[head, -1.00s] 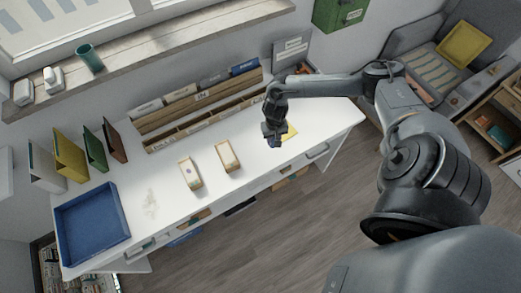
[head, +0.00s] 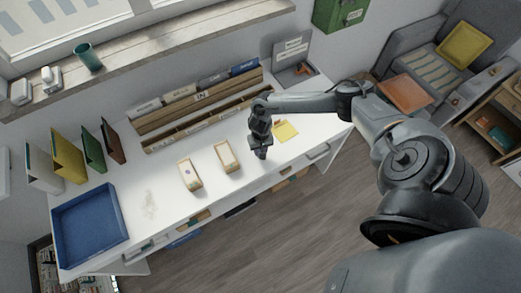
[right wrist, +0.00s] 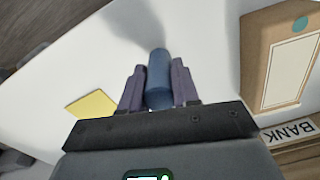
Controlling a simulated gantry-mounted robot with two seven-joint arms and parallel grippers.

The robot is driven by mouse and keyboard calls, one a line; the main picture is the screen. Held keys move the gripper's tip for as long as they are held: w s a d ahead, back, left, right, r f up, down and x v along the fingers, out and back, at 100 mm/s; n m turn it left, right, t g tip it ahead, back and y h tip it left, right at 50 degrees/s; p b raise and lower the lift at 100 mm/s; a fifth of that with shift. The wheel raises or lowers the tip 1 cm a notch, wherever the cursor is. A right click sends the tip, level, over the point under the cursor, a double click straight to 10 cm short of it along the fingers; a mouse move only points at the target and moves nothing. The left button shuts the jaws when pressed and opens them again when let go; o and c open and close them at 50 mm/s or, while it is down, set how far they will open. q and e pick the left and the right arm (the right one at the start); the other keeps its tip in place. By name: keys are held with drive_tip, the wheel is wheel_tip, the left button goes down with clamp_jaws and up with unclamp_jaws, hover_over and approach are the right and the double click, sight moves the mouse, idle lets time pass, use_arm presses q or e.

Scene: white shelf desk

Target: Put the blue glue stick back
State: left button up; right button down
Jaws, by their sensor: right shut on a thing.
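The blue glue stick (right wrist: 158,75) is between the two fingers of my right gripper (right wrist: 158,88) in the right wrist view. The gripper is shut on it and appears to hold it above the white desk (right wrist: 60,75). In the head view my right gripper (head: 262,150) is over the desk, just right of the right-hand pale box (head: 228,157). A second pale box (head: 190,175) stands further left, with a small dark mark on top. My left gripper is not in view.
A yellow note pad (head: 286,131) lies right of the gripper. A long wooden organiser (head: 205,113) runs along the desk's back. A blue tray (head: 90,228) and upright folders (head: 68,158) are at the left. A grey open case (head: 292,58) stands at the back right.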

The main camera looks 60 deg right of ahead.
drive_tip(key=c, duration=0.8)
unclamp_jaws()
